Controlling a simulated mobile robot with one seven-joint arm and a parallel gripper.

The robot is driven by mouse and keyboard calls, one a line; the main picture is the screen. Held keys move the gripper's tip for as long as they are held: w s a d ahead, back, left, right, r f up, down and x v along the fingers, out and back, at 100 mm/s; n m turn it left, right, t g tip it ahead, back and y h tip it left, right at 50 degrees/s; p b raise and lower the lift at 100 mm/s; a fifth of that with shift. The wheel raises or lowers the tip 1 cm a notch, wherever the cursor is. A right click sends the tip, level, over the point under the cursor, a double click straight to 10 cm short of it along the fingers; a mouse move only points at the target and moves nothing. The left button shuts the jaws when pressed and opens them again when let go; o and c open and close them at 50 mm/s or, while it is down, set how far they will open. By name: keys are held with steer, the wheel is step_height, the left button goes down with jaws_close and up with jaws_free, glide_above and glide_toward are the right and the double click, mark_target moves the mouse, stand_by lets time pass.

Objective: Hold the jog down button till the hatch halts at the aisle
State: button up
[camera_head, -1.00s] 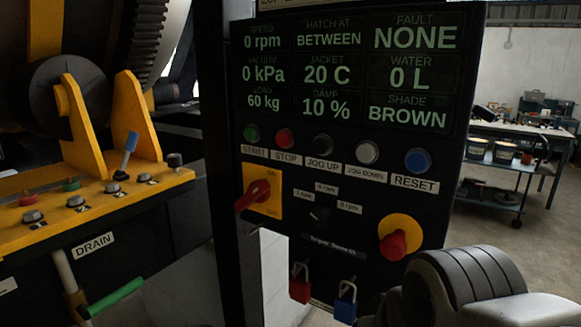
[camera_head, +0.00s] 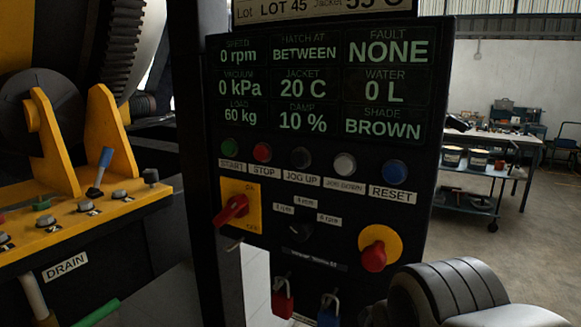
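The jog down button (camera_head: 344,163) is a pale grey-white round button on the black control panel (camera_head: 222,130), above its JOG DOWN label. It sits between the dark jog up button (camera_head: 300,157) and the blue reset button (camera_head: 395,171). The display (camera_head: 325,85) reads hatch at BETWEEN, speed 0 rpm and fault NONE. Part of my arm shows at the lower right, below and apart from the buttons. My gripper's fingers do not show. The hatch itself cannot be made out.
A red rotary switch (camera_head: 232,209) and a red emergency knob (camera_head: 374,256) stick out below the buttons. Red (camera_head: 282,298) and blue (camera_head: 328,312) padlocks hang under them. A yellow lever console (camera_head: 130,207) stands left. A bench and cart (camera_head: 468,196) stand behind at right, with open floor.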

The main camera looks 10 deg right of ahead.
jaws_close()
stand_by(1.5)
